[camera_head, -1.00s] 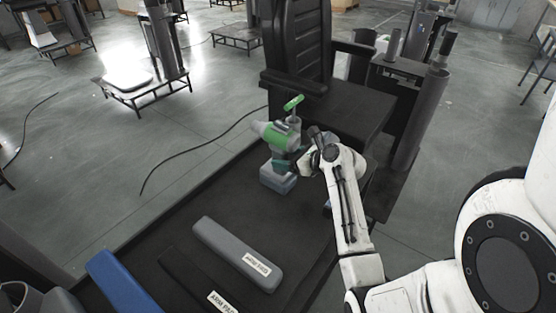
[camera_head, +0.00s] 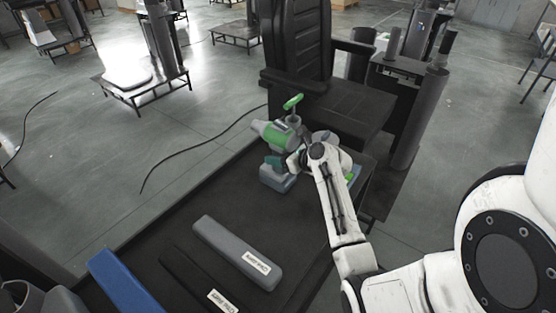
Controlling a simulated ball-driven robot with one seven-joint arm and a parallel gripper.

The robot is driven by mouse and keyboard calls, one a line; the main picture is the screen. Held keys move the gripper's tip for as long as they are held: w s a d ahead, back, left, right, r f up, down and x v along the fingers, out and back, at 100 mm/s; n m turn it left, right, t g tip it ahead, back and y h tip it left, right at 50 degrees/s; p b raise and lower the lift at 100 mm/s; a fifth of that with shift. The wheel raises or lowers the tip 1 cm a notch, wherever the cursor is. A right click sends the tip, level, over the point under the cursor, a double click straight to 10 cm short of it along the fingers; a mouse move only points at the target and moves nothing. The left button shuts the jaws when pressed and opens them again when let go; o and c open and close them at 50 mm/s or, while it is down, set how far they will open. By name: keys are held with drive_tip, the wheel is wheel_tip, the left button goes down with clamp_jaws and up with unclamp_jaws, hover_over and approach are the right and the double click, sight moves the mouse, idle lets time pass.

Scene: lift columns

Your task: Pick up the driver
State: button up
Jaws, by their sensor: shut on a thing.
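The driver (camera_head: 270,134) is a green and grey power drill with a grey battery base (camera_head: 277,178). It stands upright near the far end of the black table, its nose pointing left. My gripper (camera_head: 290,163) is at the driver's handle from the right and is shut on it. The fingers are small and partly hidden by my wrist. Whether the base touches the table is hard to tell.
A green-handled tool (camera_head: 293,103) stands just behind the driver. A black chair (camera_head: 330,105) is close behind. A grey arm pad (camera_head: 238,252), a black pad (camera_head: 200,280) and a blue pad (camera_head: 125,282) lie on the black table (camera_head: 190,215) in front.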

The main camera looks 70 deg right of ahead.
clamp_jaws()
drive_tip(key=shift+r, duration=0.15)
drive_tip(key=shift+r, duration=0.1)
